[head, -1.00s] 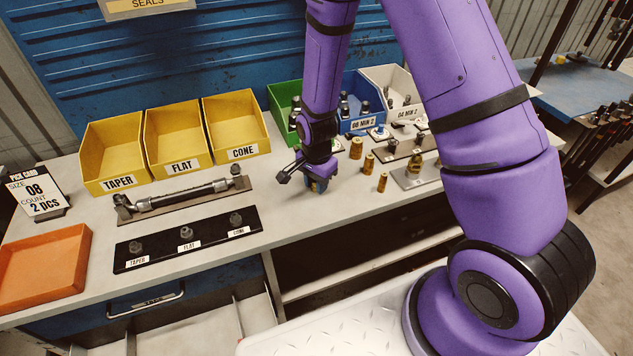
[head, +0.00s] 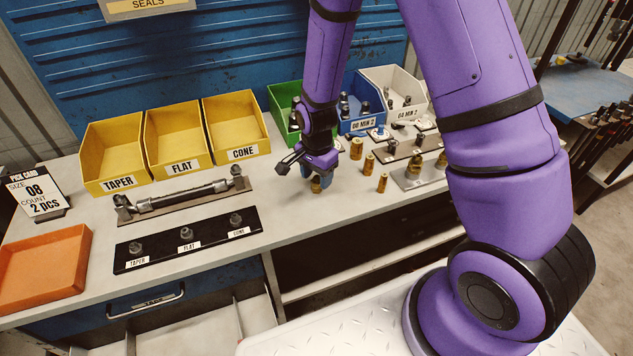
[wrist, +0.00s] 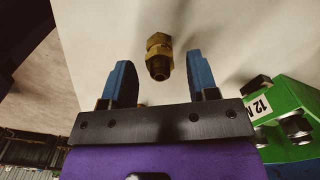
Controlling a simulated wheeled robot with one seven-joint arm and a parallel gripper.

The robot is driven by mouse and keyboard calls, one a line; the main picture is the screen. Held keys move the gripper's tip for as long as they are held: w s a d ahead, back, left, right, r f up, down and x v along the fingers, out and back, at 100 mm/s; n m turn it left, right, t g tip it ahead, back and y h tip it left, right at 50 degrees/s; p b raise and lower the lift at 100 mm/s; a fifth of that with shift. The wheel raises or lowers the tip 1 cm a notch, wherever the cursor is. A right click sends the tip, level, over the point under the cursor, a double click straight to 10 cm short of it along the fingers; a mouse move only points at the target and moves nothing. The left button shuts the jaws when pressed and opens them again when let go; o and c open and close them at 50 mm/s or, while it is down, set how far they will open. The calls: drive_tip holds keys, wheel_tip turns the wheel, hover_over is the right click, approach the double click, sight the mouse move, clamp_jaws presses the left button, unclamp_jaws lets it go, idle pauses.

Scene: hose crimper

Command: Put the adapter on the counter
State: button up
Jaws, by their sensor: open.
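The brass adapter (head: 316,185) stands on the counter (head: 285,200), just under my gripper (head: 318,172). In the wrist view the adapter (wrist: 159,55) shows its hex and threaded end between and slightly past the fingertips. My gripper (wrist: 160,60) has its two blue fingers spread, with a gap on each side of the adapter. In the head view the fingers partly hide the adapter's top.
Several other brass fittings (head: 368,164) stand on the counter to the right. Metal plates with fittings (head: 415,177) lie beyond them. A black labelled strip (head: 186,240) and a hose assembly (head: 180,198) lie left. A green bin (head: 283,110) stands behind.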

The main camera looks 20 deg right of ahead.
wheel_tip(320, 180, up, 9)
drive_tip(key=shift+r, duration=0.2)
wheel_tip(320, 180, up, 8)
drive_tip(key=r+n+t, duration=0.1)
drive_tip(key=n, duration=0.1)
hover_over(317, 176)
drive_tip(key=s+d, duration=0.2)
drive_tip(key=s+d+r+n+t, duration=0.2)
drive_tip(key=s+r+n, duration=0.3)
drive_tip(key=r, duration=0.4)
drive_tip(key=s+d+r+n+t, duration=0.1)
drive_tip(key=s+d+r+n, duration=0.1)
drive_tip(key=s+r, duration=0.3)
drive_tip(key=s+d+r+n+t, duration=0.1)
drive_tip(key=s+r, duration=0.4)
drive_tip(key=s, duration=0.6)
drive_tip(key=shift+s+d+r+n, duration=0.2)
drive_tip(key=shift+s+d+n, duration=0.3)
drive_tip(key=shift+n, duration=0.5)
drive_tip(key=shift+w, duration=0.15)
drive_tip(key=shift+c, duration=0.2)
